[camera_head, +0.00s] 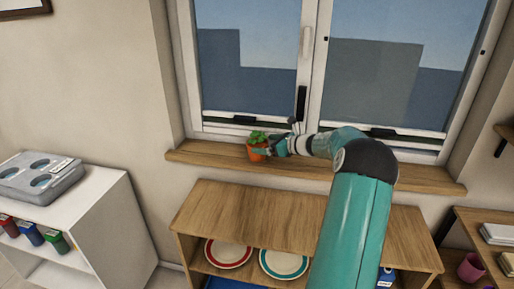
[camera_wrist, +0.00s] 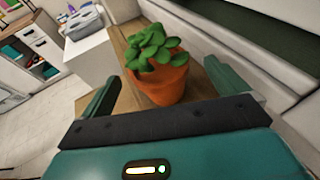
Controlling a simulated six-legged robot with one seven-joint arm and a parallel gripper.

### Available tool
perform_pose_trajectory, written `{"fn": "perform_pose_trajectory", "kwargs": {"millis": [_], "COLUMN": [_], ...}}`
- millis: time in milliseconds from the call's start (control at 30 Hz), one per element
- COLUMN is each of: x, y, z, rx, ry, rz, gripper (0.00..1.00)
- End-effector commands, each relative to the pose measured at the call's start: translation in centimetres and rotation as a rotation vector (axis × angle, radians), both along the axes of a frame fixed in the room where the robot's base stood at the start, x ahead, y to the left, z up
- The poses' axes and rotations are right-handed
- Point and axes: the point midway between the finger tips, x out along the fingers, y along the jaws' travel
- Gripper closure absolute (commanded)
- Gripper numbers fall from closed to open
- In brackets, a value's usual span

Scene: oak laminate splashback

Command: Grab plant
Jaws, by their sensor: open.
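The plant is a green leafy succulent in an orange terracotta pot (camera_head: 256,153). It stands upright on the wooden window sill (camera_head: 210,157), left of centre in the head view. In the wrist view the plant (camera_wrist: 160,80) is large and sits between my two green fingers. My gripper (camera_wrist: 160,92) is open, with one finger on each side of the pot. In the head view my gripper (camera_head: 268,148) reaches the pot from the right. I cannot tell whether either finger touches the pot; its lower edge is partly hidden by the gripper body.
The window frame (camera_head: 312,70) rises right behind the sill. Below is a wooden shelf unit (camera_head: 240,210) with a red-rimmed plate (camera_head: 228,254) and a teal-rimmed plate (camera_head: 283,264). A white cabinet (camera_head: 105,215) bearing a grey case (camera_head: 40,177) stands at left. The sill is clear left of the pot.

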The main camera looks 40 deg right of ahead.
Motion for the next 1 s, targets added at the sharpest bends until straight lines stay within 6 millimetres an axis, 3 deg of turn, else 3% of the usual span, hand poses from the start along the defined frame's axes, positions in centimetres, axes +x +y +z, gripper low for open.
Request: {"fn": "perform_pose_trajectory", "kwargs": {"millis": [300,533,833,1000], "x": [4.1,4.3,4.2,4.2], "y": [1.4,1.4,1.4,1.4], "z": [-1.1,-1.1,-1.1,-1.0], "rx": [-0.001,-0.001,-0.001,-0.001], "ry": [0.000,0.000,0.000,-0.001], "rz": [0.003,0.001,0.001,0.002], "gripper": [0.02,0.02,0.59,0.59]}}
